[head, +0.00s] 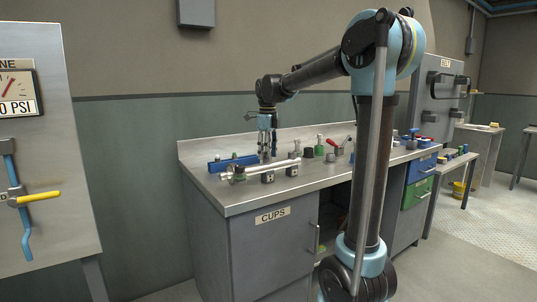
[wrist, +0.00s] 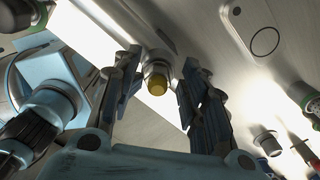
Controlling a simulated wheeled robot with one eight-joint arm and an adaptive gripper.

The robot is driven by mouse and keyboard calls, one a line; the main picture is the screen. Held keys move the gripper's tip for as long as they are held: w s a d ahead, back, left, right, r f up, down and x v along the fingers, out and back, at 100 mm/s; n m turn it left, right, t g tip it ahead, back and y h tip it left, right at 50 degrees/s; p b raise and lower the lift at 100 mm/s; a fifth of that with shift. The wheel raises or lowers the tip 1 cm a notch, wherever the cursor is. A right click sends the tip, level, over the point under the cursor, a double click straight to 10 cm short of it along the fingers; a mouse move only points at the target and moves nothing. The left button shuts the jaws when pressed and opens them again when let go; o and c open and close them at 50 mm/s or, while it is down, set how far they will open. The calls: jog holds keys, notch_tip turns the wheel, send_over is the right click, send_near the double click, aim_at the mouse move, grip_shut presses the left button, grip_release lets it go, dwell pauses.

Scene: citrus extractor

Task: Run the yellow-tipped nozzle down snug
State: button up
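The yellow-tipped nozzle (wrist: 157,84) shows in the wrist view, with a pale metal collar behind its tip. My gripper (wrist: 160,64) has one dark finger on each side of it, with visible gaps, so it is open and not holding the nozzle. In the head view my gripper (head: 267,148) points down over the left part of the workbench, close to a silver pipe assembly (head: 258,170). The nozzle is too small or hidden to make out there. How far it is seated cannot be told.
The metal workbench (head: 232,197) carries a blue block (head: 233,162) behind the pipe assembly. Several small fittings and a red-handled part (head: 333,146) stand to the right. A wall panel with a gauge (head: 17,92) and yellow lever (head: 40,197) is at far left.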

dwell(0.3)
jog(key=shift+n, duration=1)
jog(key=shift+n, duration=0.8)
jog(key=shift+n, duration=0.9)
jog(key=shift+n, duration=0.9)
jog(key=shift+o, duration=0.2)
